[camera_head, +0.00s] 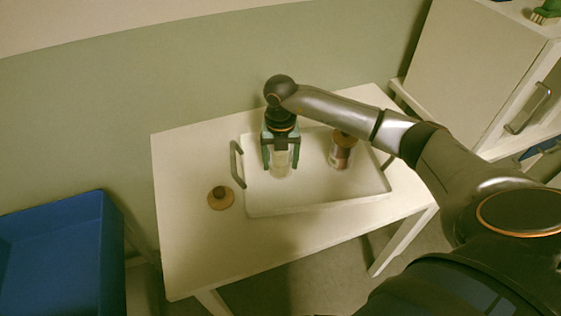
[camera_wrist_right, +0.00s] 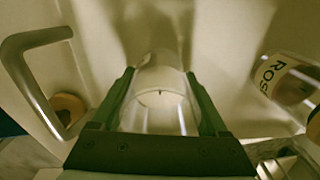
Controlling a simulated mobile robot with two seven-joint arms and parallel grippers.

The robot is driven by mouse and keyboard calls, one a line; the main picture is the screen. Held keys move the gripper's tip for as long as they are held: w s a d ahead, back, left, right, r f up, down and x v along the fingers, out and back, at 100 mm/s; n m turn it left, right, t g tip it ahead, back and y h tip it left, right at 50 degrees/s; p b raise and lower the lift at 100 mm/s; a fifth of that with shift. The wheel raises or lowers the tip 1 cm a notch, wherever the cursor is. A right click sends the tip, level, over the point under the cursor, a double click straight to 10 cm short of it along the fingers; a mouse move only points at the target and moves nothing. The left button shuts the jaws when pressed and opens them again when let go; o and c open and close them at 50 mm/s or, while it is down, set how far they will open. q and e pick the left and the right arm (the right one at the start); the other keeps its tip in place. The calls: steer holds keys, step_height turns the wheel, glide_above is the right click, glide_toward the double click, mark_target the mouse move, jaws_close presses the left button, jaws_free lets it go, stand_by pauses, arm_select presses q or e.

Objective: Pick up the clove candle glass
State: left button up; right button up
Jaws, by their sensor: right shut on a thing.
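My right gripper (camera_head: 280,158) points down over the white tray, its green fingers closed on the sides of a clear candle glass (camera_head: 280,166). In the right wrist view the candle glass (camera_wrist_right: 158,78) sits between the two fingers (camera_wrist_right: 162,108), with pale wax and a small dark wick inside. No label shows on it, so I cannot read its scent. I cannot tell whether its base touches the tray floor. My left gripper is not in view.
A labelled jar (camera_head: 342,152) with a brown lid stands in the tray (camera_head: 318,204), right of the gripper; its label begins "ROS" in the wrist view (camera_wrist_right: 285,80). A round wooden lid (camera_head: 221,198) lies left on the table (camera_head: 190,245). A blue bin (camera_head: 60,250) stands lower left.

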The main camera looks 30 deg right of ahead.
steer(key=c, duration=0.7)
steer(key=shift+r, duration=0.1)
